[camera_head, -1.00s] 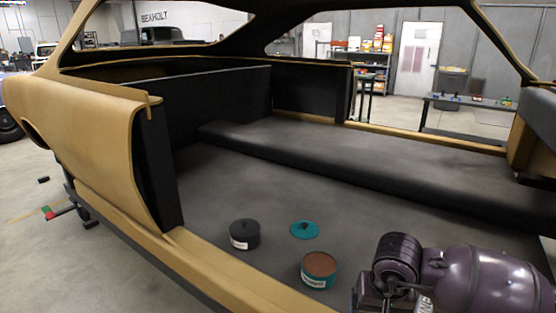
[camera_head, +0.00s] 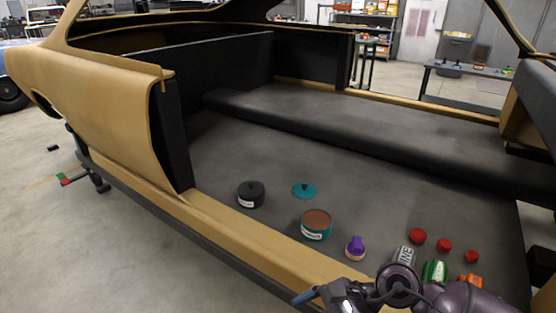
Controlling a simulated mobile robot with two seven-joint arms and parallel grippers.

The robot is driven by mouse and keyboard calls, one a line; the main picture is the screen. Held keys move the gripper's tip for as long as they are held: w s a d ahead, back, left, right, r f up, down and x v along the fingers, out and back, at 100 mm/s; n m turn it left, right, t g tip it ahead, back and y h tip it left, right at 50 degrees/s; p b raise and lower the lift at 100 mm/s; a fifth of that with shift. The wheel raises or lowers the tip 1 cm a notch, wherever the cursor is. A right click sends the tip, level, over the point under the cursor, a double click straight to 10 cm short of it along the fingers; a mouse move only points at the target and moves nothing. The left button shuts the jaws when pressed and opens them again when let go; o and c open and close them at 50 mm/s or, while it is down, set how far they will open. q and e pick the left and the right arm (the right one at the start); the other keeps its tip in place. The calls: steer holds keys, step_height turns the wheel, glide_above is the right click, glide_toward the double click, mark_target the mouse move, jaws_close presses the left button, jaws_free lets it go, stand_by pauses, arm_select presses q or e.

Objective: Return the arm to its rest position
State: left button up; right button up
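My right arm comes in at the bottom right, dark purple. Its gripper end (camera_head: 325,298) shows low in the picture, over the gold sill. A blue tip sticks out to its left, but I cannot tell whether the fingers are open or shut. My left arm and gripper are not in view. On the car shell's grey floor stand an open teal tin with brown contents (camera_head: 316,226), a teal lid (camera_head: 304,191) lying apart from it, and a black lidded pot (camera_head: 250,195).
A purple-topped piece (camera_head: 355,249), several red round pieces (camera_head: 417,236), a grey lettered item (camera_head: 404,257), a green item (camera_head: 435,271) and an orange one (camera_head: 470,281) are close to my arm. The gold sill (camera_head: 255,238) edges the floor. The floor behind the pots is clear.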

step_height(320, 180, up, 8)
steer(key=s+m+t+y+p, duration=0.3)
steer(key=m+t+y, duration=0.3)
steer(key=m, duration=0.6)
steer(key=d+r+m+t+h+p, duration=0.1)
steer(key=d+m+t, duration=0.3)
steer(key=m, duration=0.5)
steer(key=d+r+m+t+h+p, duration=0.1)
steer(key=d+m+t+h+p, duration=0.1)
steer(key=m+t, duration=0.55)
arm_select(q)
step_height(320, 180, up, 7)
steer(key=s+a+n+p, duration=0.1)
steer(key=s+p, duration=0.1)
steer(key=p, duration=0.3)
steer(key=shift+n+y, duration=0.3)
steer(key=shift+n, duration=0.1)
arm_select(e)
steer(key=s+d+f+m+g+h, duration=0.2)
steer(key=s+d+f+m+h, duration=0.4)
steer(key=m, duration=0.9)
steer(key=s+d+f+m+g+h, duration=0.2)
steer(key=s+d+f+m+h, duration=0.4)
steer(key=s+m, duration=0.6)
steer(key=d+m+h, duration=0.2)
steer(key=d+m, duration=0.1)
steer(key=shift+f, duration=0.4)
